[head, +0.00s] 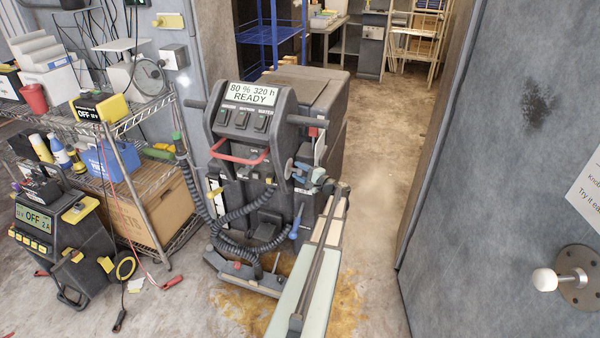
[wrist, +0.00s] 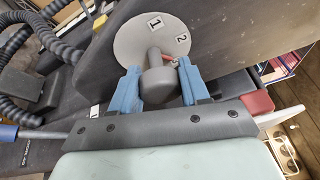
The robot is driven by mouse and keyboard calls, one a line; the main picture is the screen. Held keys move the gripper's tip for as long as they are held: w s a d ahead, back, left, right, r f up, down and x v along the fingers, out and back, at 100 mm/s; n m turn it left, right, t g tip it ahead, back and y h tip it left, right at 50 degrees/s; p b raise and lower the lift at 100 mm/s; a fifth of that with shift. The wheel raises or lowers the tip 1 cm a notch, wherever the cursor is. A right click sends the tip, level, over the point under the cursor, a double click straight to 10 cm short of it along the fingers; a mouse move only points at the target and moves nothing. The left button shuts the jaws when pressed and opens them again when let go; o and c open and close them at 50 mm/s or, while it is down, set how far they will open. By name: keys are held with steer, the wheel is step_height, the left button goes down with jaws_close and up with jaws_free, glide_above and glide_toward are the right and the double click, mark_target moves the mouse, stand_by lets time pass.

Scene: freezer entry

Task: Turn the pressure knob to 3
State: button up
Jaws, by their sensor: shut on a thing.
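The pressure knob (wrist: 156,76) is a grey handle on a round pale dial plate (wrist: 132,42) on the dark machine. A small red mark shows beside the knob, toward the 2 side, partly covered by a finger. My gripper (wrist: 157,84) has its blue fingers on both sides of the knob, shut on it. In the head view my gripper (head: 306,172) is at the right side of the machine (head: 232,125), where the knob's setting is not readable.
The machine's display (head: 248,93) reads 80 %, 320 h, READY. Coiled black hoses (head: 195,190) hang at its front left. A wire shelf (head: 150,110) and a yellow-black charger (head: 50,235) stand left. A grey door (head: 500,130) is at right.

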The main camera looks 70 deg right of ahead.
steer(key=shift+m, duration=0.7)
steer(key=o, duration=1)
steer(key=v, duration=1.3)
steer(key=shift+s+r, duration=0.3)
steer(key=shift+s, duration=0.1)
